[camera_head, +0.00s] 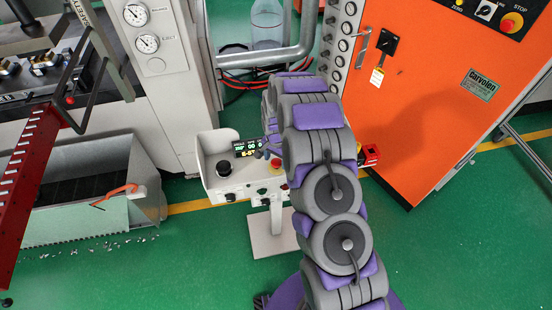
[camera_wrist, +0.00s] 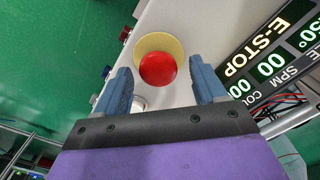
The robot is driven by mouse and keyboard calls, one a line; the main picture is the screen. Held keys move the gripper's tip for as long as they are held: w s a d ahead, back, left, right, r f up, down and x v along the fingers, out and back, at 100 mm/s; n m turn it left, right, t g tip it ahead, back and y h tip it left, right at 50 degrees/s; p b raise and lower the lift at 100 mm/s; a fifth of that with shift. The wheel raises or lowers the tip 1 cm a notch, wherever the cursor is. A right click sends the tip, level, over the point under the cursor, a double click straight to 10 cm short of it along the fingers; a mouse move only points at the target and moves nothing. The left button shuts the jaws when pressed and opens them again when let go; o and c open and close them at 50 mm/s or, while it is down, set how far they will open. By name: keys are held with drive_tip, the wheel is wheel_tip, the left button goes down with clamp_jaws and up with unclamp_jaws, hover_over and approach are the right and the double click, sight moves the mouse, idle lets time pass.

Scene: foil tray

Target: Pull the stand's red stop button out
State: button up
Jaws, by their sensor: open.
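The stand (camera_head: 215,180) is a pale control box on a post, left of my arm in the head view. Its red stop button (camera_wrist: 158,69) sits on a yellow round base (camera_wrist: 148,46) in the wrist view. The button also shows in the head view (camera_head: 276,162), partly beside my arm. My gripper (camera_wrist: 162,85) is open, with one blue finger on each side of the button's near edge. I see no finger touching the button. In the head view my gripper is mostly hidden by my arm.
The stand's lit display (camera_wrist: 280,55) reads E-STOP and lies right of my right finger. Small knobs (camera_wrist: 125,33) line the stand's left edge. An orange cabinet (camera_head: 430,90) with another red stop button (camera_head: 511,23) stands right.

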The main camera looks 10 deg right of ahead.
sight(276, 161)
wheel_tip(276, 161, up, 17)
drive_tip(key=p, duration=0.1)
drive_tip(key=shift+r, duration=0.15)
idle(0.4)
idle(0.4)
drive_tip(key=s+r+n+b, duration=0.1)
drive_tip(key=s+r+n, duration=0.2)
drive_tip(key=s+r, duration=0.65)
drive_tip(key=s+r+n+g+b, duration=0.1)
drive_tip(key=s+n, duration=0.5)
drive_tip(key=s, duration=2.7)
drive_tip(key=shift+s+r+g+b, duration=0.4)
drive_tip(key=shift+r+b, duration=0.15)
drive_tip(key=shift+b, duration=0.7)
